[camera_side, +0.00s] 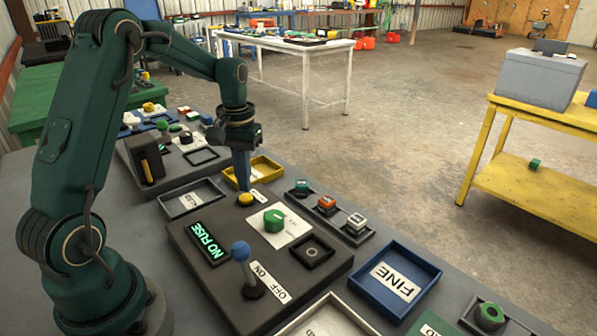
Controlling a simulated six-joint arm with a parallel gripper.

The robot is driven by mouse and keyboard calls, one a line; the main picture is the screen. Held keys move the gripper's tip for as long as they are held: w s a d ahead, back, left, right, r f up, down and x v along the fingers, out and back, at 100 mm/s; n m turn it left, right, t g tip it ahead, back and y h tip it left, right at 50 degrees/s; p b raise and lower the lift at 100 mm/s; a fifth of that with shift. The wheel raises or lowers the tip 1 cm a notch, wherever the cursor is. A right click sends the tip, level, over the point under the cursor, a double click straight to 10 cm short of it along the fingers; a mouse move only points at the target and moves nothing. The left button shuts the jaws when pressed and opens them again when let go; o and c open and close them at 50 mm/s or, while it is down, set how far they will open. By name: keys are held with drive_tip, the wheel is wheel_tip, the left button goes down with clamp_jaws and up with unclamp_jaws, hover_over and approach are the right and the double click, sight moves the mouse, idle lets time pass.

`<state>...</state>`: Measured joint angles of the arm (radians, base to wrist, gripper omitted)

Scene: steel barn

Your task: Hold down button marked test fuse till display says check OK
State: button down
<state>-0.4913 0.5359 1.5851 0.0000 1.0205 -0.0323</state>
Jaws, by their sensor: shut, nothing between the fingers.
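My gripper (244,187) is shut and empty, pointing straight down at the yellow button (246,200) at the back of the dark control panel (213,290). The fingertips are at or just above the button; I cannot tell whether they touch it or press it. A small white label (259,197) lies beside the button, its text too small to read. The display (207,243) on the panel's left shows "NO FUSE" in green letters. A square holder with a round opening (312,251) sits on the panel's right and looks empty.
The panel also has a green knob (273,221) and a blue-topped lever (241,252) by an "OFF ON" label. Coloured blocks (326,204) stand in a row to the right. A blue tray marked "FINE" (426,273) lies at the front right. A yellow tray (270,168) stands behind the button.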

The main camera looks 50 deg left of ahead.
drive_tip(key=shift+f, duration=0.95)
idle(0.9)
drive_tip(key=shift+r, duration=0.1)
idle(2.0)
drive_tip(key=shift+r, duration=3.45)
drive_tip(key=shift+w+d, duration=0.1)
drive_tip(key=shift+d, duration=0.05)
drive_tip(key=s+d+r+m+t, duration=0.3)
drive_tip(key=s+d+r, duration=0.2)
drive_tip(key=d+r, duration=0.4)
drive_tip(key=s+d+f+m+t, duration=0.2)
drive_tip(key=s+d, duration=0.4)
drive_tip(key=s, duration=0.3)
drive_tip(key=shift+f+m+t, duration=0.3)
drive_tip(key=shift+f+m, duration=0.2)
drive_tip(key=shift+f, duration=0.9)
